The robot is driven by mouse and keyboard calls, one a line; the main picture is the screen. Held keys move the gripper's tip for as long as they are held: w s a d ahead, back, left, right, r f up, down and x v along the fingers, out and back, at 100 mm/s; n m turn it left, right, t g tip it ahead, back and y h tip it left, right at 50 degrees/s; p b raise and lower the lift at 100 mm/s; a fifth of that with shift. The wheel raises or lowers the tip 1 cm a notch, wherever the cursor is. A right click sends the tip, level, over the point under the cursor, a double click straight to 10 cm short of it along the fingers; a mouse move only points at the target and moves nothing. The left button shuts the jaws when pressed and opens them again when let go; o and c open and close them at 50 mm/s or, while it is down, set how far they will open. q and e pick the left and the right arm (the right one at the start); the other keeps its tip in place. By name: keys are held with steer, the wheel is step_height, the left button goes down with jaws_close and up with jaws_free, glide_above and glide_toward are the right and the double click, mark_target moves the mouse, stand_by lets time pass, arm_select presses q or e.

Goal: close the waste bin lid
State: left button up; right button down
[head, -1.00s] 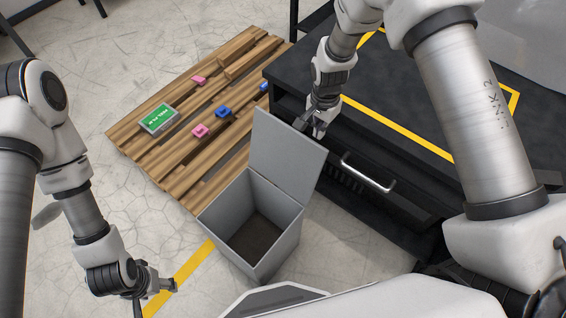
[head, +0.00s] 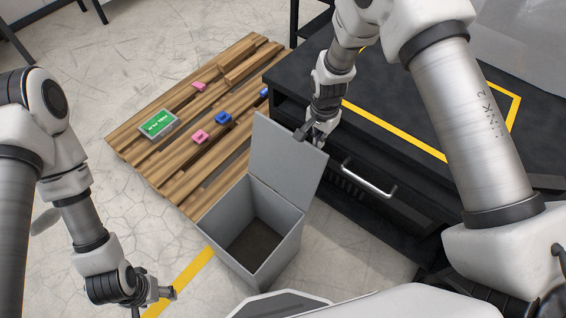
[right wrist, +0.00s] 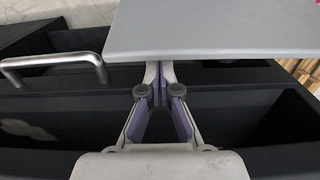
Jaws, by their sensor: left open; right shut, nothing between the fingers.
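The grey waste bin (head: 222,222) stands on the floor with its lid (head: 285,165) raised, leaning slightly back from the rear rim. The bin is open and its dark inside shows. My right gripper (head: 318,140) is shut and empty, close behind the lid's upper right edge. In the right wrist view, the closed fingertips (right wrist: 161,88) are right by the lid's edge (right wrist: 215,54); I cannot tell whether they touch it. My left gripper (head: 170,294) is open and empty, low on the left, apart from the bin.
A black cabinet (head: 400,120) with a metal drawer handle (head: 369,178) stands right behind the bin. Floor left of the bin is clear.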

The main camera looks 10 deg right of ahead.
mark_target(307, 165)
stand_by(0.6)
steer(key=shift+s+a+p, duration=0.65)
steer(key=shift+s+a, duration=0.05)
steer(key=shift+a, duration=0.25)
steer(key=shift+s+a+p, duration=0.65)
steer(key=shift+s+a, duration=0.05)
steer(key=shift+a, duration=0.2)
steer(key=s+a+f+p, duration=0.1)
steer(key=s+a+p, duration=0.4)
steer(key=p, duration=0.5)
steer(key=shift+s+a+p, duration=0.3)
steer(key=shift+s+a, duration=0.05)
steer(key=shift+a, duration=0.85)
step_height(307, 165, up, 8)
steer(key=p, duration=0.8)
steer(key=shift+f, duration=0.1)
